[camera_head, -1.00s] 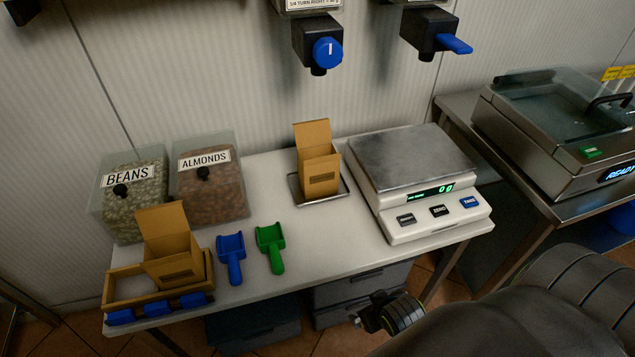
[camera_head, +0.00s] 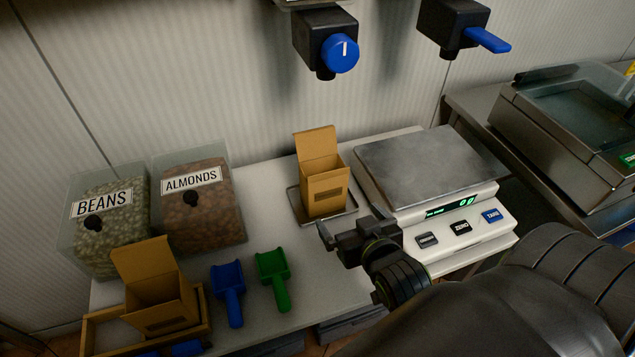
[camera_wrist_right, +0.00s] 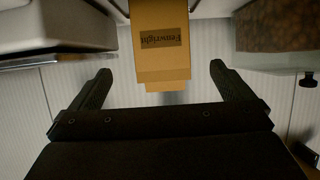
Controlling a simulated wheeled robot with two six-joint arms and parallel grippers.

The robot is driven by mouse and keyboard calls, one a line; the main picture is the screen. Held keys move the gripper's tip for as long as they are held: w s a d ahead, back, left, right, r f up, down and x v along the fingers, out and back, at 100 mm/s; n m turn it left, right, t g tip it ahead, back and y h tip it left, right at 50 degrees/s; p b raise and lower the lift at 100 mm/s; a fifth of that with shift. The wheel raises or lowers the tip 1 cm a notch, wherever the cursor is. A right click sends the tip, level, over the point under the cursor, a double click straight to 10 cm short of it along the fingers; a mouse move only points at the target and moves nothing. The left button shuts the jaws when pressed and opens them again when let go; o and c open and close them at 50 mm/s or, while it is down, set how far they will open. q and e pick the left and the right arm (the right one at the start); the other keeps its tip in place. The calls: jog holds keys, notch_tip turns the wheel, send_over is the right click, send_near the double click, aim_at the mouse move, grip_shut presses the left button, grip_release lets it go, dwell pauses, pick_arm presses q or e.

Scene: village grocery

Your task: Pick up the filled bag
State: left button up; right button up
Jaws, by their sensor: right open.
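A brown paper bag (camera_head: 324,188) with its top flap up stands upright on a small metal tray (camera_head: 346,209) at the back middle of the counter. A second brown bag (camera_head: 160,299) stands in a wooden tray (camera_head: 101,335) at the front left. I cannot see what is inside either bag. My right gripper (camera_head: 347,228) is open and empty, just in front of and right of the bag on the metal tray. In the right wrist view, a labelled bag (camera_wrist_right: 160,42) appears upside down, ahead of the open fingers (camera_wrist_right: 160,72) and apart from them. My left gripper is not in view.
A scale (camera_head: 430,170) stands close to the right of the metal tray. A blue-knobbed dispenser (camera_head: 327,45) hangs above the bag. Blue (camera_head: 229,292) and green (camera_head: 273,279) scoops lie left of the gripper. Bean (camera_head: 112,228) and almond (camera_head: 195,207) bins stand at the left.

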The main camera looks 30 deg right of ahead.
send_near(329, 192)
jog(key=a+x, duration=0.1)
jog(key=x, duration=0.4)
jog(key=d+x, duration=0.1)
jog(key=x, duration=0.1)
jog(key=shift+w+f, duration=0.1)
jog(key=shift+f, duration=0.05)
jog(key=shift+w+d+f+p, duration=0.15)
jog(key=shift+w+f+p, duration=0.15)
jog(key=shift+w, duration=0.4)
jog(key=x, duration=0.5)
jog(key=shift+r, duration=0.15)
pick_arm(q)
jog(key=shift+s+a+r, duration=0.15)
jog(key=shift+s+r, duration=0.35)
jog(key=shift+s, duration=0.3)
pick_arm(e)
jog(key=shift+c, duration=0.4)
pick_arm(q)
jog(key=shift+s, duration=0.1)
pick_arm(e)
jog(key=c, duration=0.8)
